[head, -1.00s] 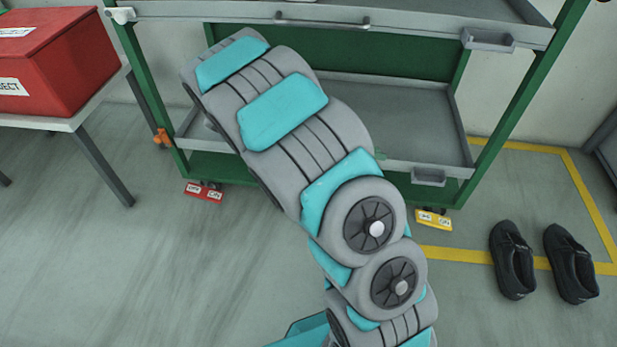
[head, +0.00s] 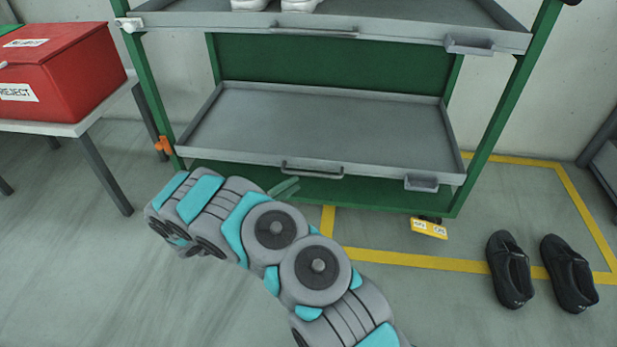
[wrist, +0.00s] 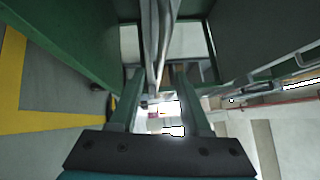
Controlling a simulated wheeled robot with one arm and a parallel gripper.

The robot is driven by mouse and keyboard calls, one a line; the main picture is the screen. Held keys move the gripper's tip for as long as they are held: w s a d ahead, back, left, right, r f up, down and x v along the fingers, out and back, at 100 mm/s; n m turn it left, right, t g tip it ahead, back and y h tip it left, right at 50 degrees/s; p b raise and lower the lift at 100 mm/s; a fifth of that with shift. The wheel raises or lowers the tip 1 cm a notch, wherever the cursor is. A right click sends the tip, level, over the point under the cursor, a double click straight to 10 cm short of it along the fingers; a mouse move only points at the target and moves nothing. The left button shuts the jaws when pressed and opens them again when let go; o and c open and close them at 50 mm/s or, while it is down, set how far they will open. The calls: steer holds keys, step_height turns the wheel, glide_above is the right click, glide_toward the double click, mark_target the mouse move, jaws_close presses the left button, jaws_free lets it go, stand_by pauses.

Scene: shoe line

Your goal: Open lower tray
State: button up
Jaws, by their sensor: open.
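The lower tray (head: 330,120) is a shallow grey tray in the green cart, with its front edge between the posts. A bar handle (head: 312,172) is on the middle of its front edge, and a grey label holder (head: 421,184) is at the right. My gripper (head: 287,187) is just below and left of the handle in the head view, mostly hidden by my arm. In the wrist view its two fingers (wrist: 158,72) are apart, and a grey metal bar (wrist: 153,45) shows between them. I cannot tell whether they touch it.
An upper tray (head: 390,28) holds white shoes. An orange latch (head: 162,145) is on the left post, and a yellow tag (head: 429,229) is by the right caster. A red reject box (head: 62,70) is on a table at left. Black shoes (head: 510,270) are on the floor at right.

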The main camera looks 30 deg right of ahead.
mark_target(311, 174)
steer(key=x, duration=0.7)
steer(key=shift+d+b, duration=0.2)
steer(key=shift+b, duration=0.2)
steer(key=shift+c, duration=0.4)
jaws_close()
stand_by(0.6)
